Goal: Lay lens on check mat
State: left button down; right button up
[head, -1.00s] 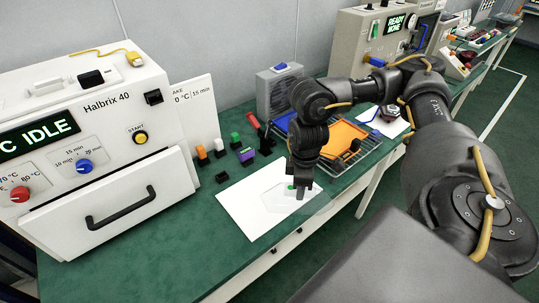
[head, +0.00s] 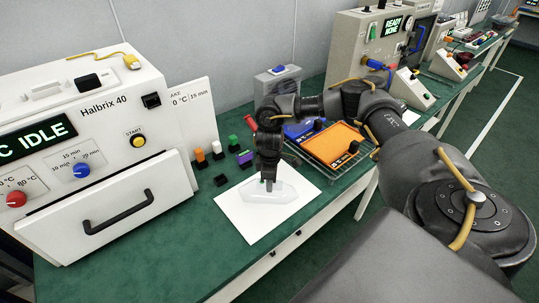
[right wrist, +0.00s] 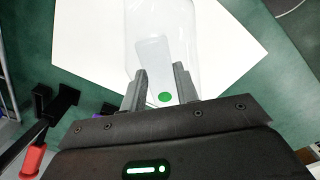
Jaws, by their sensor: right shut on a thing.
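The lens (head: 279,195) is a clear, see-through piece with a green dot, hard to make out against the white. The check mat (head: 255,228) is a white sheet on the green bench with a faint outline drawn on it. My right gripper (head: 267,183) points down over the mat, shut on the lens near its green dot. In the right wrist view, the lens (right wrist: 162,25) extends out from between the fingertips (right wrist: 161,78), over the white mat (right wrist: 90,40). I cannot tell whether the lens touches the mat. My left gripper is out of view.
The Halbrix 40 oven (head: 95,135) with its drawer handle stands at left. Several small coloured blocks (head: 217,150) stand behind the mat. A wire rack with an orange pad (head: 338,143) lies at right. The bench's front edge runs close to the mat.

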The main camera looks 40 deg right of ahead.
jog(key=shift+w+f, duration=0.2)
jog(key=shift+f, duration=1.55)
jog(key=o, duration=1)
jog(key=shift+f, duration=0.1)
notch_tip(320, 180, up, 11)
jog(key=shift+f, duration=0.1)
jog(key=shift+r, duration=0.8)
